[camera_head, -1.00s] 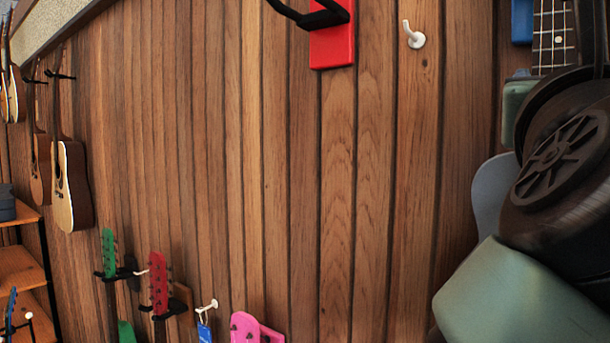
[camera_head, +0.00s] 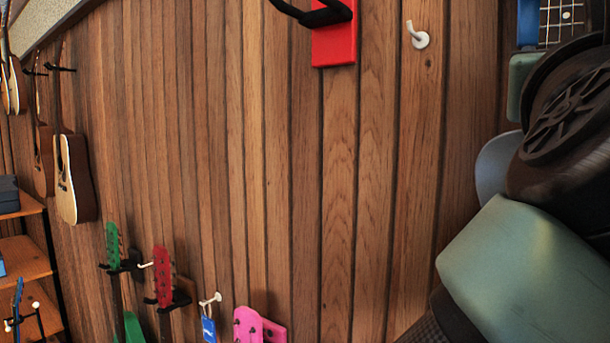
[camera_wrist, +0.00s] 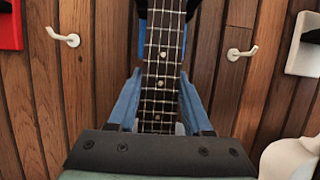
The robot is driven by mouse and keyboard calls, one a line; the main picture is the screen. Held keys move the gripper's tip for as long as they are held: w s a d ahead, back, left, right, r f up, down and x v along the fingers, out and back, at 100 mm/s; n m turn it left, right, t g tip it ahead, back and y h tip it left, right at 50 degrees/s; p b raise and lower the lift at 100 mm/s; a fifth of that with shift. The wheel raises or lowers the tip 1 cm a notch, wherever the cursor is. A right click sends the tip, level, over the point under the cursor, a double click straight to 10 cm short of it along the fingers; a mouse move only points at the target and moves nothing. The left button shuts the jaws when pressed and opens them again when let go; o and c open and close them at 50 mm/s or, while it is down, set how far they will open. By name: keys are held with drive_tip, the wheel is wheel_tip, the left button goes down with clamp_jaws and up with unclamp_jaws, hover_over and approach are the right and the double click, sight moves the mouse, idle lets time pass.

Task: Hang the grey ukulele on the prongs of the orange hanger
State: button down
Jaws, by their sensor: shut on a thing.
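My gripper (camera_wrist: 160,108) has its blue fingers shut on the neck of the grey ukulele (camera_wrist: 160,70). The dark fretboard runs straight up the middle of the wrist view. In the head view the fretboard (camera_head: 562,14) shows at the top right, and a rounded grey edge (camera_head: 492,168), likely the ukulele's body, shows left of my arm. My arm covers most of it. I cannot make out an orange hanger in either view. Blue and black parts, perhaps a hanger, show behind the neck's upper part in the wrist view; whether they touch it is unclear.
A red hanger (camera_head: 333,38) with black prongs is on the plank wall, beside a white hook (camera_head: 417,36). White hooks (camera_wrist: 68,38) flank the neck. Colourful headstocks (camera_head: 163,275) hang low; guitars (camera_head: 73,180) hang left. The wall's middle is bare.

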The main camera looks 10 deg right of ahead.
drive_tip(key=shift+a, duration=0.1)
drive_tip(key=shift+s+a+b, duration=0.3)
drive_tip(key=shift+s+a, duration=1.35)
drive_tip(key=shift+a, duration=0.2)
